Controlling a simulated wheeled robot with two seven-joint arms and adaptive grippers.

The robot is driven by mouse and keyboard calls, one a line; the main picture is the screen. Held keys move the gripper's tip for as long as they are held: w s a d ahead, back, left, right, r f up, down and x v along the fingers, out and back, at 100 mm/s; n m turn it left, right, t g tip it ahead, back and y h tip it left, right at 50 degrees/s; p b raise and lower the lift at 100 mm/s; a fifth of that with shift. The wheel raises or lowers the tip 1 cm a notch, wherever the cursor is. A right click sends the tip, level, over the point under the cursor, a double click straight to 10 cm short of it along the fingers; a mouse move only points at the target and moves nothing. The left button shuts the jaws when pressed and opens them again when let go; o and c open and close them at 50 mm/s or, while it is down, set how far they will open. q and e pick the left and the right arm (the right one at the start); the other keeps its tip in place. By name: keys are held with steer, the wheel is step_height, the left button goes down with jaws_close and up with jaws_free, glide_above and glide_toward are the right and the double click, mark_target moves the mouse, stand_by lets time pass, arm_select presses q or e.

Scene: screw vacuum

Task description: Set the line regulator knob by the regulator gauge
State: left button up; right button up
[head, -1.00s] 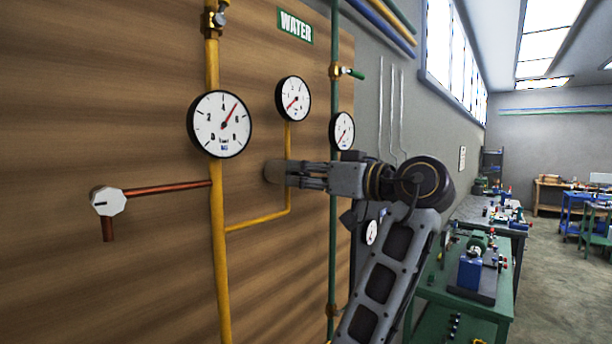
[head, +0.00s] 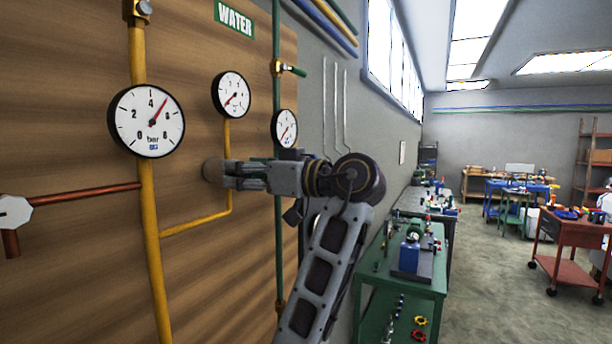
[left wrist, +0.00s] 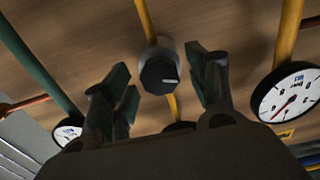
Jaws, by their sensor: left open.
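A dark round knob (left wrist: 160,74) with a pale mark on its face sits on the wooden board; in the head view its grey side (head: 211,170) shows at the fingertips. My left gripper (left wrist: 168,72) is open, its fingers on either side of the knob; contact cannot be told. The arm with this gripper (head: 232,175) also shows in the head view. A large bar gauge (head: 148,121) on the yellow pipe has its red needle between 4 and 6. Smaller gauges (head: 231,94) and (head: 285,129) hang to its right; which is the regulator gauge is not labelled. My right gripper is out of view.
A pale octagonal knob (head: 14,212) on a copper pipe is cut by the left edge. A green pipe (head: 279,230) runs down behind my arm. A green bench (head: 400,285) and red cart (head: 570,228) stand to the right, with open floor between them.

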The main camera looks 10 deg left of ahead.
arm_select(q)
steer(key=shift+n+p, duration=0.45)
steer(key=shift+n, duration=0.55)
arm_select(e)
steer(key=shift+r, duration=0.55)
arm_select(q)
steer(key=shift+n, duration=0.5)
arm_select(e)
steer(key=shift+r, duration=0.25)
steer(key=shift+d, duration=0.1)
